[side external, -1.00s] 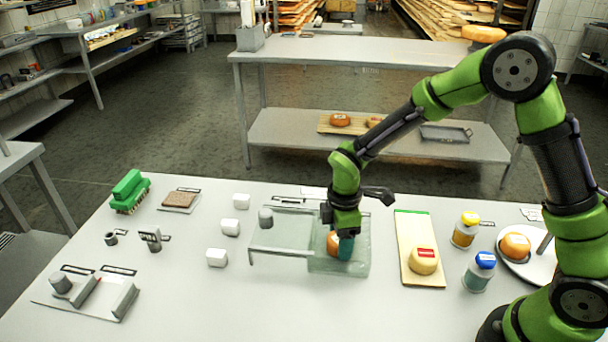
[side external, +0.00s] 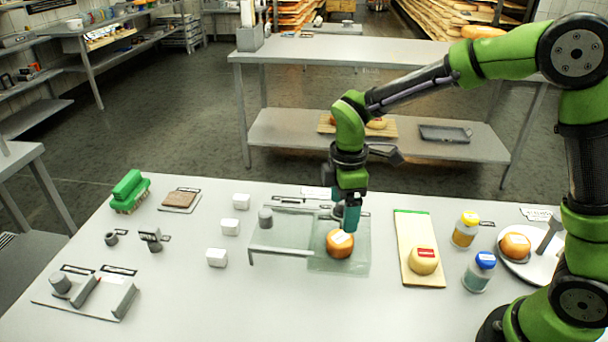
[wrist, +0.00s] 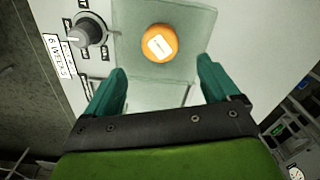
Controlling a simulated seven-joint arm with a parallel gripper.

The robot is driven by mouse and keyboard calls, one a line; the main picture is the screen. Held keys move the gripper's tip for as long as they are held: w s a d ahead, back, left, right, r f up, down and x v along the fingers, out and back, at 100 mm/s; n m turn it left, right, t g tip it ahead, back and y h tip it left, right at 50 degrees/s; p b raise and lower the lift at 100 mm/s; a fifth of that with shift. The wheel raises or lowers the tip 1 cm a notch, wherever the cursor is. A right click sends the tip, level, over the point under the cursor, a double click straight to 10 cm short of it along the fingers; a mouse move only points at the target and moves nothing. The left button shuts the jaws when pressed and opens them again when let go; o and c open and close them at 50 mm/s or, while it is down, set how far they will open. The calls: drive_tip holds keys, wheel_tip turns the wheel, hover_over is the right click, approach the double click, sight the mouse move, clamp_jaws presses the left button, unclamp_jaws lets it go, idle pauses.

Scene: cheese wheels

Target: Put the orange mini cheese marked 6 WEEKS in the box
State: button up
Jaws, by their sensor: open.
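An orange mini cheese (side external: 340,244) with a white label sits in the clear greenish box (side external: 325,266) on the table. In the wrist view the cheese (wrist: 159,43) shows from above, apart from both fingers. Its label is too small to read. My gripper (side external: 346,212) is open and empty, just above and behind the cheese. In the wrist view its teal fingers (wrist: 162,72) are spread wide. A second orange cheese (side external: 515,246), with a pale label I cannot read, lies on the white plate (side external: 540,274) at the right.
A yellow cheese (side external: 423,261) with a red label lies on a board (side external: 411,227). Jars with yellow (side external: 466,230) and blue lids (side external: 479,271) stand beside it. A clear panel with a grey knob (side external: 265,218) adjoins the box's left.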

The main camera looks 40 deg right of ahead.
drive_tip(key=s+d+r+m+t+y, duration=0.1)
drive_tip(key=s+d+r+m+t, duration=0.1)
drive_tip(key=s+r+m, duration=0.4)
drive_tip(key=s+d+r+m+t+y, duration=0.1)
drive_tip(key=s+d+r+m+t, duration=0.2)
drive_tip(key=s+m, duration=0.7)
wheel_tip(320, 180, up, 4)
drive_tip(key=shift+d+r+m+t, duration=0.2)
drive_tip(key=shift+m+t, duration=0.2)
drive_tip(key=shift+t, duration=0.7)
drive_tip(key=shift+w, duration=0.1)
